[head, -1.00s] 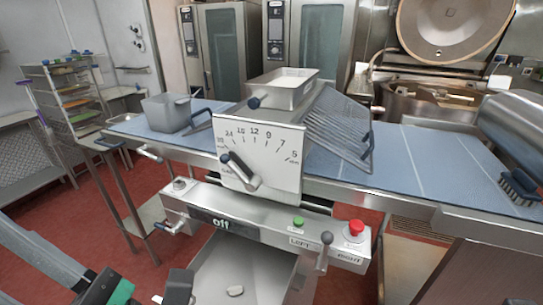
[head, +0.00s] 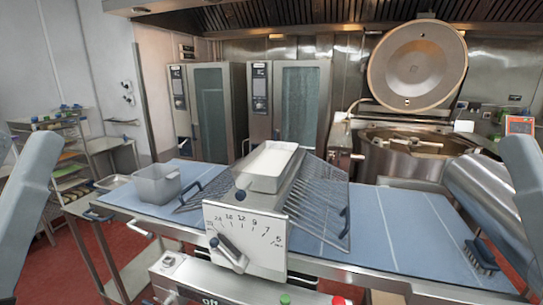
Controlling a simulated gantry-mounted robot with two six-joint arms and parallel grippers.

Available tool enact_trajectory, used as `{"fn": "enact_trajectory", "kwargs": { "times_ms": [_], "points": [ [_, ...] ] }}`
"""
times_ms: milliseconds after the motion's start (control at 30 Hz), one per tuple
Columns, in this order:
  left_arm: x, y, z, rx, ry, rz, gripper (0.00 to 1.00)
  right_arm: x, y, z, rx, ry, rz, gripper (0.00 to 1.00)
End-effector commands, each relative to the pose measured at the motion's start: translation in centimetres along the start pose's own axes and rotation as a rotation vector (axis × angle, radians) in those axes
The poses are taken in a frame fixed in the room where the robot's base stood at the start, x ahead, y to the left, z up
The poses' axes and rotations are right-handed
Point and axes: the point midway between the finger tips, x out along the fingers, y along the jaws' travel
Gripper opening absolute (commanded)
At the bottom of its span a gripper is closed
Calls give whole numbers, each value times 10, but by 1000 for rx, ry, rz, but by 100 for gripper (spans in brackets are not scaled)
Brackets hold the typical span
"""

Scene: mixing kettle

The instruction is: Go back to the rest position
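Part of my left arm (head: 28,205) stands upright along the left edge of the head view. Part of my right arm (head: 524,185) stands upright along the right edge. Both grippers are outside the picture, so their fingers and anything in them are hidden. The mixing kettle (head: 408,165) stands at the back right with its round lid (head: 415,62) raised. The dial machine (head: 245,238) is at the front centre, with a white tray (head: 270,160) on top and wire racks (head: 318,205) beside it.
A blue-topped table (head: 385,225) runs across the front. It carries a grey metal container (head: 157,184) at left, and a brush (head: 482,256) and a steel cylinder (head: 487,190) at right. Two ovens (head: 287,105) and a shelf rack (head: 62,150) stand behind.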

Motion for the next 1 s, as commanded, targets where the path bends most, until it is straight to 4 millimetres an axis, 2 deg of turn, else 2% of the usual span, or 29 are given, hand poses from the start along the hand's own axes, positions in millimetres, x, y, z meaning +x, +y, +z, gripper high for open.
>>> {"fn": "enact_trajectory", "kwargs": {
  "times_ms": [33,100,300,433,533,633,867,1000],
  "points": [
    [38,0,-35,-1,0,0,47,38,0,-35,0,0,0,50],
    [65,0,-60,-1,0,1,47,65,0,-60,0,0,0,50],
    [136,0,-125,-2,0,1,47,136,0,-126,0,0,0,50],
    [168,0,-154,-2,0,1,47,168,1,-155,0,0,0,50],
    [179,0,-165,-2,0,1,47,179,1,-165,0,0,0,50],
    [181,0,-167,-2,0,1,47,181,1,-167,0,0,0,50],
    [177,0,-163,-2,0,1,47,177,1,-163,0,-1,0,50],
    [160,0,-148,-2,0,1,47,160,1,-148,0,0,0,50]
  ]
}}
